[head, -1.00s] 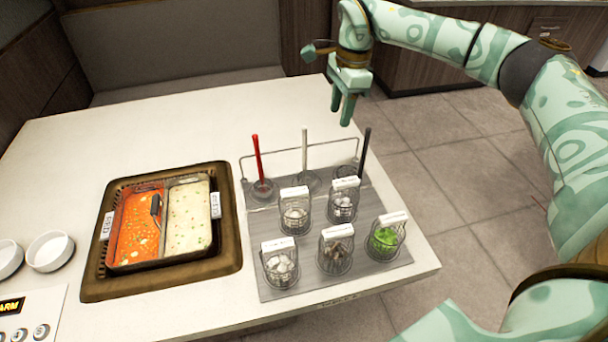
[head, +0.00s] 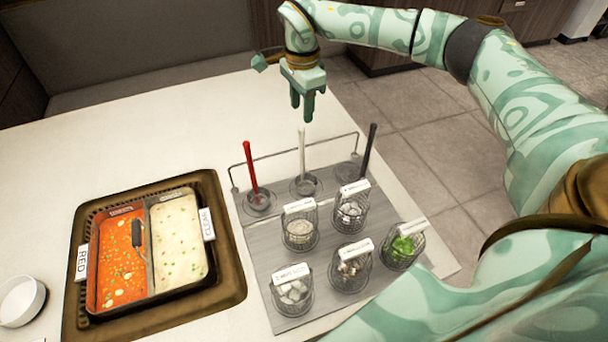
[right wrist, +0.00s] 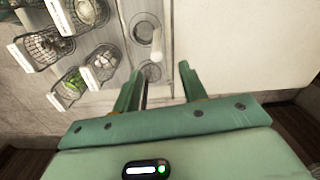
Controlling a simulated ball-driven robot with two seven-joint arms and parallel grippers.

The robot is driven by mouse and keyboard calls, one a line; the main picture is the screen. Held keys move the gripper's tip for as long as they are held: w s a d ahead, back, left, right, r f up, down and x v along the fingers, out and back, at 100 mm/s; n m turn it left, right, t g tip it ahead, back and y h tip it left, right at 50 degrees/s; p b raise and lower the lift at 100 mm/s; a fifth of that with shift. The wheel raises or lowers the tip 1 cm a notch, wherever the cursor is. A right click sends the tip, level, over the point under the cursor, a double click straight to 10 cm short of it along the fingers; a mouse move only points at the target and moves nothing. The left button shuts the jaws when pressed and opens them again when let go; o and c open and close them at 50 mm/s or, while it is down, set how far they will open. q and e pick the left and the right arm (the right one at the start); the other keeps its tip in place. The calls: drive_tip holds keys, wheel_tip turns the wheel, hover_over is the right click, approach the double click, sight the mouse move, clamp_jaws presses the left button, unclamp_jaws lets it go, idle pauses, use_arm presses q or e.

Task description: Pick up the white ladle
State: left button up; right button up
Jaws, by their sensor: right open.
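The white ladle (head: 302,155) stands upright in the rack at the back of the grey tray, between the red ladle (head: 250,165) and the black ladle (head: 369,150). My right gripper (head: 302,112) is open and empty above the white ladle's handle top, with a small apparent gap in the head view. In the right wrist view the white ladle (right wrist: 157,42) shows beyond and between the open fingers (right wrist: 160,85). The left gripper is not in view.
Several wire baskets with labels, such as one with greens (head: 403,247), stand on the grey tray (head: 262,240) in front of the ladles. A two-part pot (head: 150,255) of red and white soup sits left. The table behind the rack (head: 180,120) is clear.

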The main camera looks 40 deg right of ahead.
sight(301, 127)
drive_tip(key=shift+f, duration=1.3)
drive_tip(key=f+b, duration=0.1)
drive_tip(key=f, duration=0.1)
drive_tip(key=f+b, duration=0.1)
drive_tip(key=f, duration=0.2)
drive_tip(key=shift+s+a+f, duration=0.1)
drive_tip(key=shift+s+a, duration=0.05)
drive_tip(key=shift+a, duration=0.05)
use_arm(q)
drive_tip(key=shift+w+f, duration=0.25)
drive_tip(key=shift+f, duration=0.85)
use_arm(e)
clamp_jaws()
